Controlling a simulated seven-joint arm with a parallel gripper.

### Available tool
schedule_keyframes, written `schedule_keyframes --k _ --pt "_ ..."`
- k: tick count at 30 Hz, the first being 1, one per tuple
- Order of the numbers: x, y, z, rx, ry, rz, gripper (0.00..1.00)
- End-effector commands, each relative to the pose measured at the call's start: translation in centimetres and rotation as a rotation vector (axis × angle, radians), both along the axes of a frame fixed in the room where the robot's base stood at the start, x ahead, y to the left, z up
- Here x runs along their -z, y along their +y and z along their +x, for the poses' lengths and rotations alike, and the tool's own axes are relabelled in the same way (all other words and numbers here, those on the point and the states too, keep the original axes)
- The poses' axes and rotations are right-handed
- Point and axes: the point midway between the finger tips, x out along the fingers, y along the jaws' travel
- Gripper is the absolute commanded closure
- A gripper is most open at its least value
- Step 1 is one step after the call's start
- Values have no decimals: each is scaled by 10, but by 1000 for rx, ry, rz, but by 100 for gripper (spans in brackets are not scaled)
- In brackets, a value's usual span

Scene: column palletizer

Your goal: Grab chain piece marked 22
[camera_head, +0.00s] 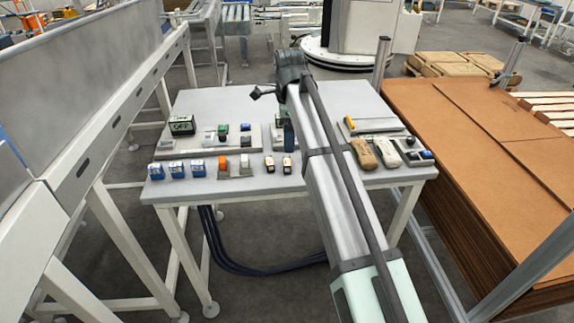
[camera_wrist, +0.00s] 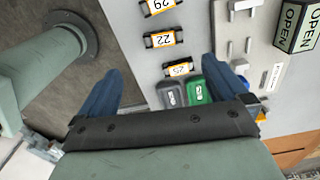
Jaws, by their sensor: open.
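The chain piece marked 22 (camera_wrist: 163,40) shows in the wrist view as a small dark piece with a white and orange label. It lies on the pale table in a row between the pieces marked 29 (camera_wrist: 158,6) and 25 (camera_wrist: 180,69). My gripper (camera_wrist: 165,66) is open, with its two blue fingers spread to the left and right of this row. Nothing is held between the fingers. The piece marked 22 lies a little beyond the fingertips in the picture. In the head view, small labelled pieces are too small to read, and my arm hides part of the table.
A grey block (camera_wrist: 171,93) and a green block (camera_wrist: 197,88) sit close to piece 25. An OPEN sign (camera_wrist: 298,26) and a grey rack (camera_wrist: 238,45) stand at right. The table edge is at left. Blue boxes (camera_head: 177,169) stand along the table front.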

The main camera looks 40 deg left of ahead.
Motion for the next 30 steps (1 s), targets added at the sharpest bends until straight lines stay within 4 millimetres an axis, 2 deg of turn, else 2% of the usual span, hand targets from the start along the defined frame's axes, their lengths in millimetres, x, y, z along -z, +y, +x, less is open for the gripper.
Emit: schedule_keyframes --k 3,7,16,25,30 --pt "23 -1 -1 0 1 -1 0" --pt "41 0 0 -1 0 0 0" --pt "58 2 1 -1 1 1 0" --pt "95 6 2 -1 1 1 0" --pt "102 7 2 -1 0 1 0"
